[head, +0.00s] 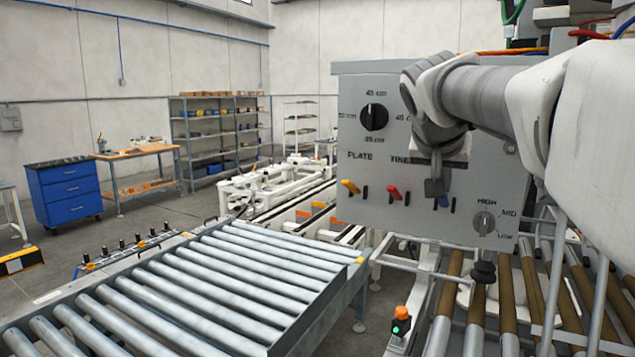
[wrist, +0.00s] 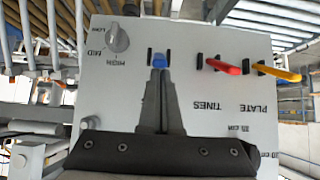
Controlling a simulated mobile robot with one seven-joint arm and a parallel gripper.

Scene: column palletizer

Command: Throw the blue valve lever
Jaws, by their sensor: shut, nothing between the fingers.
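The blue valve lever (head: 443,201) is on the grey control panel (head: 365,215), right of the red and yellow levers. In the head view it shows just below my gripper (head: 437,188), which partly covers it. The wrist view sees the panel upside down. There the blue lever (wrist: 158,60) shows right at the tips of my shut gripper (wrist: 158,72), with nothing between the fingers. I cannot tell whether the fingertips touch the lever. Dark slots flank it.
The red lever (head: 394,194) and yellow lever (head: 351,187) stick out close by on the panel. A dial (head: 373,117) is at the upper left, and a HIGH/MID/LOW knob (head: 484,222) at the lower right. A roller conveyor (head: 200,285) lies to the left.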

